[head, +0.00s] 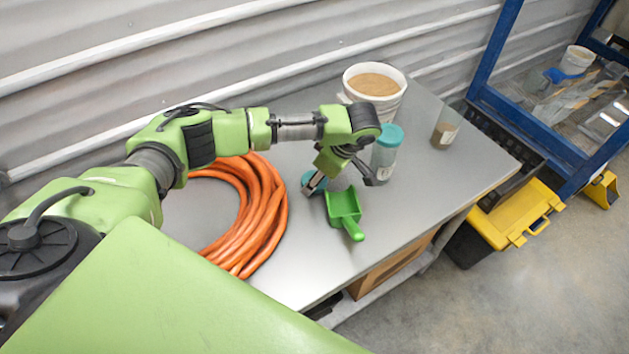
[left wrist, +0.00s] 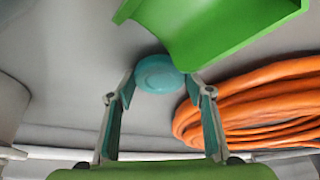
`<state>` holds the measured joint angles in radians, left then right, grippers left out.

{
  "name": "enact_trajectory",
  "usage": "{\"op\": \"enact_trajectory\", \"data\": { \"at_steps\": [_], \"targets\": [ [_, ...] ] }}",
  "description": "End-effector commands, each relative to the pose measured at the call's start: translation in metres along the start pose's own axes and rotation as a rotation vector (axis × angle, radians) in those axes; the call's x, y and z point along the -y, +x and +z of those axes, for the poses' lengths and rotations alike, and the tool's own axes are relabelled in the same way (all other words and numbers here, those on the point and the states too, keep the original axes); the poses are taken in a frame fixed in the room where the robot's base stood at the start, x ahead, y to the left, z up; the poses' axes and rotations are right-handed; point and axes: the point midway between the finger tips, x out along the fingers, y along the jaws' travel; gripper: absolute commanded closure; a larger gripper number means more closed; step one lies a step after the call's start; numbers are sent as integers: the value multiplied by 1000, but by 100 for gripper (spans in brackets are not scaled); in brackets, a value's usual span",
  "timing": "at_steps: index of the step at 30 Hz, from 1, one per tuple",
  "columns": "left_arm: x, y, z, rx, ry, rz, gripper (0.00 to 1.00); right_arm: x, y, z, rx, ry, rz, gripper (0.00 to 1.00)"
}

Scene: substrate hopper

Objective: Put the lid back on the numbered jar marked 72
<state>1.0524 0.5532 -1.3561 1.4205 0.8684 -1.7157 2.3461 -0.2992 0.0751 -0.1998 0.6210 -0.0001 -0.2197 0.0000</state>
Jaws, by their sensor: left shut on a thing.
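A round teal lid (head: 308,179) is at the tabletop beside the green scoop. In the left wrist view the lid (left wrist: 158,72) sits between the fingertips of my left gripper (left wrist: 160,84), which is shut on it. In the head view my left gripper (head: 315,184) points down at the table and partly hides the lid. An open jar (head: 444,135) with brown contents and a pale label stands at the right of the table. A clear jar (head: 384,160) with a teal lid on it stands behind the gripper. I cannot read either jar's number. My right gripper is not in view.
A green scoop (head: 343,207) lies right beside the gripper. A coiled orange hose (head: 262,222) lies to its left. A white bucket (head: 391,103) of brown substrate stands at the back. The table's front right is clear. A yellow-lidded toolbox (head: 514,212) is on the floor.

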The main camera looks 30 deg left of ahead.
Motion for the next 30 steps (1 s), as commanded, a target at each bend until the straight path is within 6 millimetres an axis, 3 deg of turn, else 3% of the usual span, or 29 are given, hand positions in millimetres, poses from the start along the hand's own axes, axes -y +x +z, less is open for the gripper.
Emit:
{"op": "enact_trajectory", "data": {
  "at_steps": [8, 14, 16, 22, 25, 30],
  "targets": [
    [0, -3, -1, 0, 0, 0, 64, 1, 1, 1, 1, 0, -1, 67],
    [-1, -20, -8, 2, -2, 2, 64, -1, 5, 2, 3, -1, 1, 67],
    [-1, -31, -11, 2, -2, 4, 64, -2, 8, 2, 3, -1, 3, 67],
    [5, -77, 8, 5, 3, 6, 64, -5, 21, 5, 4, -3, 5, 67],
    [8, -108, 11, 0, 3, 6, 64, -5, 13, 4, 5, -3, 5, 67],
    [16, -137, 40, -1, 4, 4, 64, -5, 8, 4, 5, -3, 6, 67]
  ]
}}
